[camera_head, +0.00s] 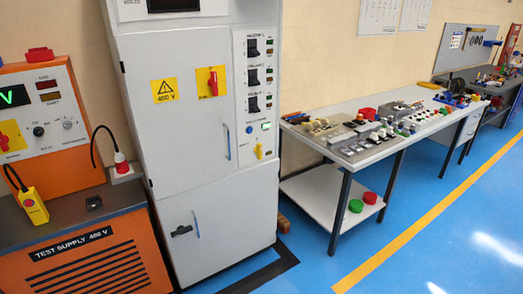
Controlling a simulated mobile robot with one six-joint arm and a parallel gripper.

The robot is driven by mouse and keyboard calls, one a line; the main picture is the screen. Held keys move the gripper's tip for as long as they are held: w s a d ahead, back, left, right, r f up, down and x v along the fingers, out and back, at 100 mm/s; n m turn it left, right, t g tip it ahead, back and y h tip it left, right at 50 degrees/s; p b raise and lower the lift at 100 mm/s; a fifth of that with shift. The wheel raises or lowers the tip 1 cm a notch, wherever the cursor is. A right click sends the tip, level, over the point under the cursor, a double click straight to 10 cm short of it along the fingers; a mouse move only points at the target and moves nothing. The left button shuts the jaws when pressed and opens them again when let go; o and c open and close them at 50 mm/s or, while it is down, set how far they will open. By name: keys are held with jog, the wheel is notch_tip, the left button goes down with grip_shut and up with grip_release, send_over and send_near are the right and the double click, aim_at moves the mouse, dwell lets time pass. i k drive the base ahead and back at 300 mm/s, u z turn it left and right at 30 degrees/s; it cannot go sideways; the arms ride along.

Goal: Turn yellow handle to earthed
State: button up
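A small yellow handle (259,152) sits low on the narrow control panel at the right of a tall light-grey cabinet (188,140). The handle looks close to upright. Its position marks are too small to read, so I cannot tell which setting it is at. A red rotary handle on a yellow plate (212,82) is on the cabinet door, beside a yellow 400 V warning sign (164,91). My gripper is not in view.
An orange test supply unit (85,255) stands left of the cabinet, with a yellow box (33,206) and a cable on it. A workbench (350,158) with parts stands to the right. Blue floor (300,265) is open in front of the bench.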

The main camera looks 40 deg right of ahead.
aim_at(257, 149)
jog(key=z, duration=0.05)
jog(key=i, duration=1)
jog(key=u, duration=0.05)
